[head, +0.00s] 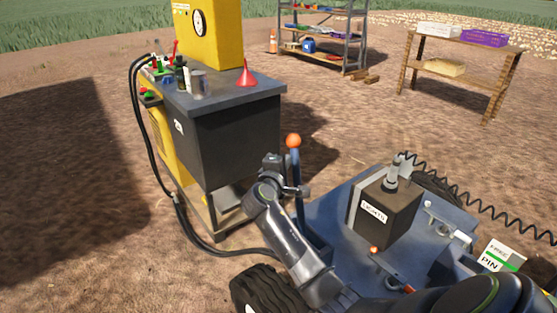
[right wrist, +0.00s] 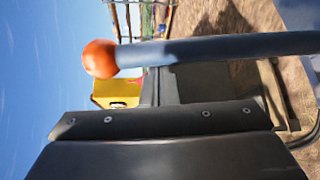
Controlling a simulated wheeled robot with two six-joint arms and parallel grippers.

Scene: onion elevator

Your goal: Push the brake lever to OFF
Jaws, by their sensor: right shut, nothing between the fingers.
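The brake lever (head: 297,180) is a dark blue rod with an orange ball knob (head: 293,141), standing nearly upright at the left edge of the blue machine. My right gripper (head: 296,190) is beside the rod, below the knob. It is shut and empty. In the right wrist view the lever (right wrist: 220,47) lies across the top with its orange knob (right wrist: 100,58) at the left, and my shut dark fingers (right wrist: 165,128) are below it. Whether they touch the rod is unclear. No OFF marking is readable. My left gripper is not in view.
The blue machine (head: 325,212) carries a labelled dark box (head: 385,215) and a coiled cable (head: 475,195). A workbench (head: 240,92) with a red funnel (head: 246,76) and a yellow cabinet (head: 208,32) stands behind left. A black hose (head: 190,232) runs along the ground. Shelves stand at the back.

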